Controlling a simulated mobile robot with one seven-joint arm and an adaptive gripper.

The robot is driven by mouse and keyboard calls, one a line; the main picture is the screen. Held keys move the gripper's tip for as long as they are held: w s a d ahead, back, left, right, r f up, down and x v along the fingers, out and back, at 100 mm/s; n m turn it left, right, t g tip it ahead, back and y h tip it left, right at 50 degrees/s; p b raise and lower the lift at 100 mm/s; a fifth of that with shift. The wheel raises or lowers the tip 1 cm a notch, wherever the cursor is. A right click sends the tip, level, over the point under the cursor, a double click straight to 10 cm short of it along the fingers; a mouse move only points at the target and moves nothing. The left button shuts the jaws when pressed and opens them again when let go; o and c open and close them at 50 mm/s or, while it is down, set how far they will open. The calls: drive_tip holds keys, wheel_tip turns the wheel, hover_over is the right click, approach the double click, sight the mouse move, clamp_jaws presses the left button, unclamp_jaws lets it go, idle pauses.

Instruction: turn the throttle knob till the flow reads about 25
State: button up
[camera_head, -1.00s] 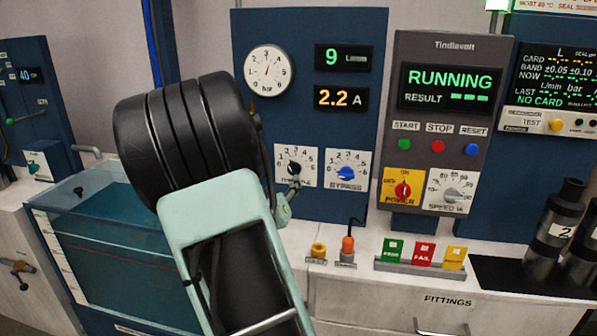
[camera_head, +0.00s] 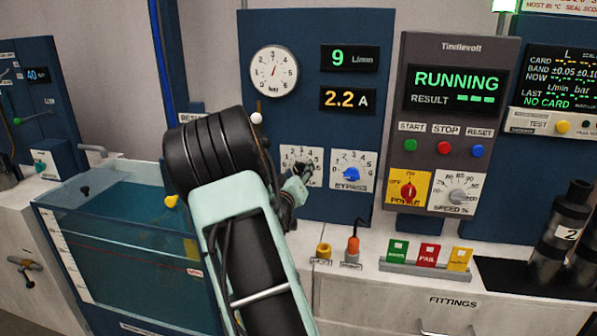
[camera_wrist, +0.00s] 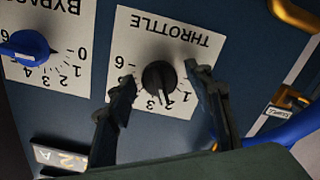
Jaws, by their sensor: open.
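The black throttle knob (camera_wrist: 158,78) sits on its white dial plate (camera_wrist: 133,38), which appears upside down in the wrist view. Its pointer is near the 2. My gripper (camera_wrist: 160,82) is open, with one dark finger on each side of the knob; I cannot tell whether either touches it. In the head view my gripper (camera_head: 303,174) is at the throttle plate (camera_head: 291,154) and hides most of the knob. The green flow display (camera_head: 349,58) reads 9 L/min.
The blue bypass knob (camera_head: 351,174) is close to the right of the throttle. The pressure gauge (camera_head: 274,73) and a 2.2 A display (camera_head: 348,99) are above. The pump panel reads RUNNING (camera_head: 456,80). A water tank (camera_head: 120,245) stands at left.

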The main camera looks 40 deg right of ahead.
drive_tip(key=shift+d, duration=0.1)
drive_tip(key=shift+c, duration=0.6)
drive_tip(key=c, duration=1)
drive_tip(key=shift+c, duration=0.2)
drive_tip(key=shift+f+m+b, duration=0.1)
drive_tip(key=shift+m+b, duration=0.2)
drive_tip(key=shift+b, duration=0.25)
drive_tip(key=shift+f+m+b, duration=0.1)
drive_tip(key=shift+m+b, duration=0.4)
drive_tip(key=shift+b, duration=0.35)
drive_tip(key=m+b, duration=0.2)
drive_tip(key=b, duration=0.1)
drive_tip(key=shift+f+m+b, duration=0.1)
drive_tip(key=shift+m+b, duration=0.2)
drive_tip(key=shift+b, duration=0.05)
drive_tip(key=m+b, duration=0.4)
drive_tip(key=b, duration=0.1)
drive_tip(key=shift+r+m+b, duration=0.25)
drive_tip(key=shift+m+b, duration=0.85)
drive_tip(key=shift+m, duration=0.1)
